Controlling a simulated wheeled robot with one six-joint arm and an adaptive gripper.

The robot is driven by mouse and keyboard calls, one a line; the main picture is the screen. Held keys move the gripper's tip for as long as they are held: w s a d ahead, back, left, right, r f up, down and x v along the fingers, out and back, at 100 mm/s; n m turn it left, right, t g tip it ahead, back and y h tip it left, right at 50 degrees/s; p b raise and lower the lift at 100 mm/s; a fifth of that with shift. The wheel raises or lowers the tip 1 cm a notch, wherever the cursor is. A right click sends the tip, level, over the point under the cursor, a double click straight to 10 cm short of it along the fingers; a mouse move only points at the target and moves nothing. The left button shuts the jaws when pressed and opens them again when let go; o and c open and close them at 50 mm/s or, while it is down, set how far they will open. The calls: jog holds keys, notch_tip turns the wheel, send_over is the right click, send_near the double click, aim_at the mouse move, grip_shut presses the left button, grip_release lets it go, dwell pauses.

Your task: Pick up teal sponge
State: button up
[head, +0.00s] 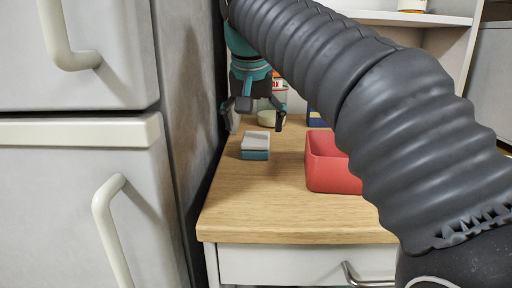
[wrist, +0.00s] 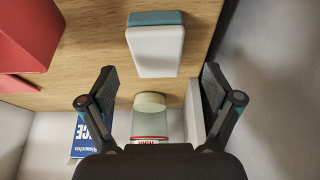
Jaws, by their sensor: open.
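The teal sponge (head: 254,155) is a small block, teal below with a pale grey-white top layer, lying on the wooden counter near its left side. In the wrist view the teal part (wrist: 155,18) shows at the top, with the pale layer below it. My gripper (head: 257,123) is open and empty, just beyond the sponge in the head view and apparently above counter height. In the wrist view my gripper (wrist: 158,75) has its fingers spread wide, with the sponge ahead of them and roughly centred. Nothing is between the fingertips.
A red open box (head: 335,176) stands right of the sponge. A fridge (head: 80,190) borders the left. The counter's front is clear.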

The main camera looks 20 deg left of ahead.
aim_at(256, 138)
jog(key=b+x, duration=0.1)
jog(key=x, duration=0.3)
jog(key=shift+w+d+f, duration=0.1)
jog(key=shift+d+f, duration=0.05)
jog(key=shift+f, duration=0.25)
jog(key=c, duration=1.1)
